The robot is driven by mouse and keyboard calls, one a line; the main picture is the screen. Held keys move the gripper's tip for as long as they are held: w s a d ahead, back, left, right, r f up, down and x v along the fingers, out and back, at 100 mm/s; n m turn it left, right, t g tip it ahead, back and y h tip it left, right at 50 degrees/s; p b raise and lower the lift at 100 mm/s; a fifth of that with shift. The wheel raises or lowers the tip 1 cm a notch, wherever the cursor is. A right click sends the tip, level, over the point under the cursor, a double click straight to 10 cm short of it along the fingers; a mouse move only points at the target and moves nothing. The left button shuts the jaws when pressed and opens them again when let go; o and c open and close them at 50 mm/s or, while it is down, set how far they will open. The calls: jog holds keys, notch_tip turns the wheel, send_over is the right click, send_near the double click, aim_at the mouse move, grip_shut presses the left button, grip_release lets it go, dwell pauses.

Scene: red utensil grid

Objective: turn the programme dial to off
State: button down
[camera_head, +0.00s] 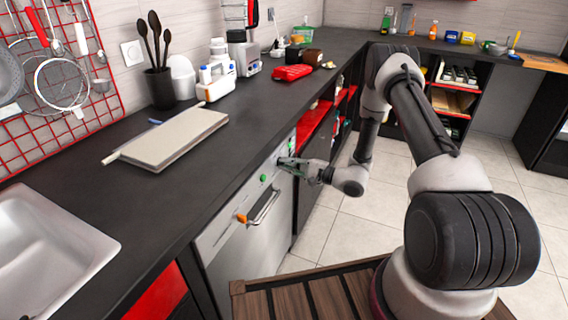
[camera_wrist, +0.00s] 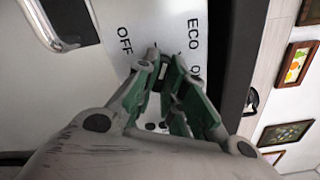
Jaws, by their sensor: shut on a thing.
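The dishwasher (camera_head: 240,245) has a steel front under the worktop. Its programme dial is on the upper front panel, mostly hidden by my fingers; a dark part of the dial (camera_wrist: 153,52) shows between the fingertips in the wrist view. The printed labels OFF (camera_wrist: 124,41) and ECO (camera_wrist: 194,33) stand on either side of it; other marks are partly covered. My gripper (camera_head: 284,163) is at the panel's right end, its green-padded fingers (camera_wrist: 163,62) shut on the dial. I cannot tell which label the dial points to.
A green button (camera_head: 263,178) is on the panel. The worktop (camera_head: 225,130) edge runs just above. Open tiled floor (camera_head: 335,235) lies to the right.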

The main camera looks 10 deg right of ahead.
jog(key=n, duration=0.4)
jog(key=shift+n, duration=0.5)
jog(key=c, duration=1.4)
grip_release()
jog(key=shift+o, duration=0.2)
jog(key=v, duration=0.7)
